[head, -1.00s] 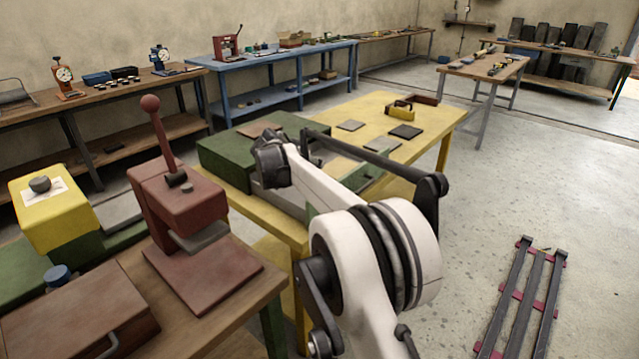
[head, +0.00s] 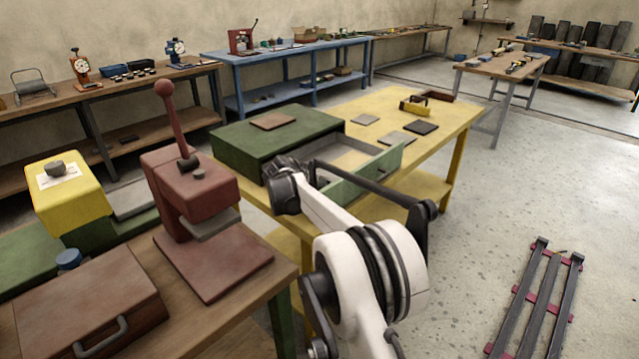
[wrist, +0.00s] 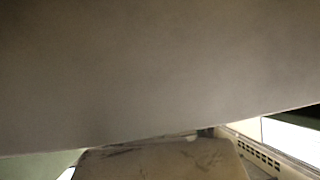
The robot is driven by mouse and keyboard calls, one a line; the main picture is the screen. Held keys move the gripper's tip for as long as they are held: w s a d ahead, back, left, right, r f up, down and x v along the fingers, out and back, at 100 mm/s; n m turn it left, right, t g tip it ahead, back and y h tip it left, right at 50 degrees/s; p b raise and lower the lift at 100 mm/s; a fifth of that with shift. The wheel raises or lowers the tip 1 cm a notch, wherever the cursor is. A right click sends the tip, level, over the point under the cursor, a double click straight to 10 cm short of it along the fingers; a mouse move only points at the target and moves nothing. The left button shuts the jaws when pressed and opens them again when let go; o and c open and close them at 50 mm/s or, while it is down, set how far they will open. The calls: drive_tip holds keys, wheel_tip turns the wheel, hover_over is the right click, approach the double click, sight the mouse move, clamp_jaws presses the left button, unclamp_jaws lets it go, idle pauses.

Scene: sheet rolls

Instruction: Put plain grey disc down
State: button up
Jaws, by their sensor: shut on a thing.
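My arm reaches out over the near side of the yellow table. The dark end of my arm, with my gripper (head: 287,184), is beside the open drawer (head: 370,170) of the green cabinet (head: 250,142); the fingertips are hidden in the head view. In the wrist view a large plain grey surface (wrist: 150,70), very close to the camera, fills most of the picture; it appears to be the held grey disc, but its round outline does not show. A worn beige block (wrist: 165,160) shows below its edge. My gripper is shut on the disc.
On the yellow table (head: 455,118) lie thin plates (head: 395,138) and a yellow tool (head: 415,106). A brown plate (head: 273,120) lies on the cabinet. A red press (head: 195,185) stands on the near-left bench. A black and red rack (head: 540,290) lies on the floor at right.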

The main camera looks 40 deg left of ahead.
drive_tip(key=shift+f, duration=0.15)
drive_tip(key=o, duration=1.3)
drive_tip(key=shift+c, duration=0.2)
drive_tip(key=shift+s+r, duration=0.2)
drive_tip(key=shift+r, duration=0.1)
drive_tip(key=shift+p+v, duration=0.3)
drive_tip(key=shift+v, duration=3.25)
drive_tip(key=shift+r, duration=0.1)
